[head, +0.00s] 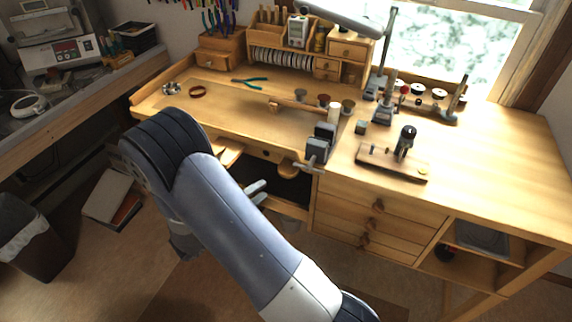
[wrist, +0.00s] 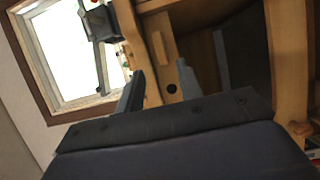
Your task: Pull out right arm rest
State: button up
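The wooden workbench (head: 240,124) has two light wooden pieces at its front edge that look like arm rests. The right arm rest (head: 288,168) is just left of the grey vise, and the left arm rest (head: 230,152) is partly behind my arm. My gripper (head: 257,192) is below and left of the right arm rest, apart from it in the head view. In the wrist view my gripper (wrist: 160,82) is open, its two dark fingers apart. Wood with a dark round spot (wrist: 171,88) shows between them; I cannot tell whether this is the arm rest.
A grey vise (head: 320,146) is fixed to the bench edge right of the arm rests. Wooden drawers (head: 372,220) are below it on the right. A dark open space is under the bench.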

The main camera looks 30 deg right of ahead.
aim_at(282, 176)
jog(key=p+x, duration=0.2)
jog(key=x, duration=0.8)
jog(key=shift+w+d+p, duration=0.2)
jog(key=shift+d+p, duration=0.1)
grip_shut()
